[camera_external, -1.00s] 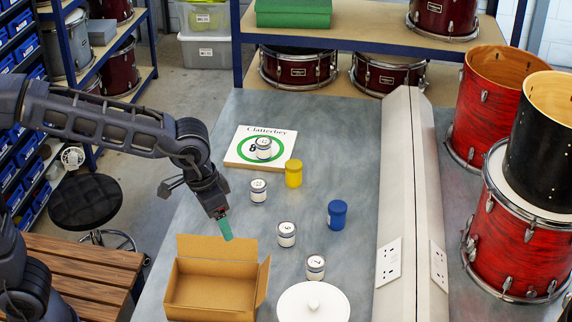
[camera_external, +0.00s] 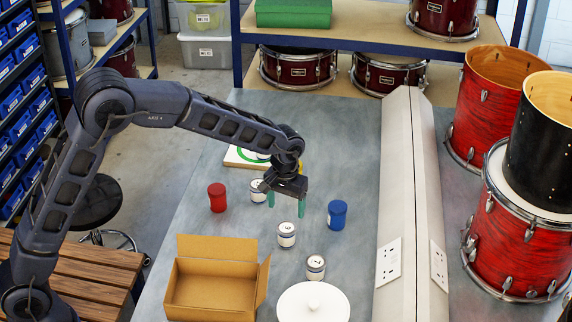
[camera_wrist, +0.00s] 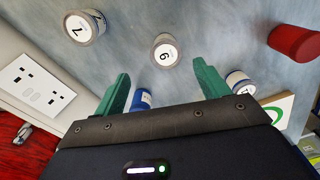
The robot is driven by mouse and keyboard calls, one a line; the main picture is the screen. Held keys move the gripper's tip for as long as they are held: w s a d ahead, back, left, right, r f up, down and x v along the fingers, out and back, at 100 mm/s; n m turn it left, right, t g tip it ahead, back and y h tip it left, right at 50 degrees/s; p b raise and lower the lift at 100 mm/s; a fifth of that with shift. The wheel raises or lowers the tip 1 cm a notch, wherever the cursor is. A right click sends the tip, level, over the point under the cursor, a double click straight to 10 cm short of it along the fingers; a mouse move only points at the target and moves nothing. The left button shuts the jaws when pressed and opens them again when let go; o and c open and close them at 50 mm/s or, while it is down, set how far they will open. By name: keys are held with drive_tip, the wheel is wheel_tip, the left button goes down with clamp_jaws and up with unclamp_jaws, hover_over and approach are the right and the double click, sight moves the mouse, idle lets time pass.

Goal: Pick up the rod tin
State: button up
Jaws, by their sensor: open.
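No label reading "rod" is legible on any tin. A red tin (camera_external: 217,197) stands upright on the bench, left of my gripper; it also shows at the right of the wrist view (camera_wrist: 295,43). My gripper (camera_external: 285,207) points down, open and empty, above the bench. A white-labelled tin marked 6 (camera_wrist: 166,52) lies ahead of the fingers in the wrist view; it seems to be the tin (camera_external: 286,236) just below them. Another numbered tin (camera_external: 315,267) is nearer the camera. A third (camera_external: 258,190) is partly behind my gripper. A blue tin (camera_external: 337,214) stands to the right.
An open cardboard box (camera_external: 212,285) and a round white lid (camera_external: 313,303) are at the near end. A grey socket trunking (camera_external: 400,200) bounds the right side. A board with a green ring (camera_external: 238,158) lies behind, partly hidden by my arm.

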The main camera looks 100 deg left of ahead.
sight(287, 227)
drive_tip(key=shift+a+f+n, duration=0.3)
drive_tip(key=shift+a+f, duration=0.85)
drive_tip(key=shift+f, duration=0.1)
drive_tip(key=f, duration=1)
drive_tip(key=shift+d+f, duration=0.2)
drive_tip(key=shift+f, duration=0.1)
drive_tip(key=shift+c, duration=0.4)
drive_tip(key=c, duration=0.9)
drive_tip(key=shift+r, duration=0.2)
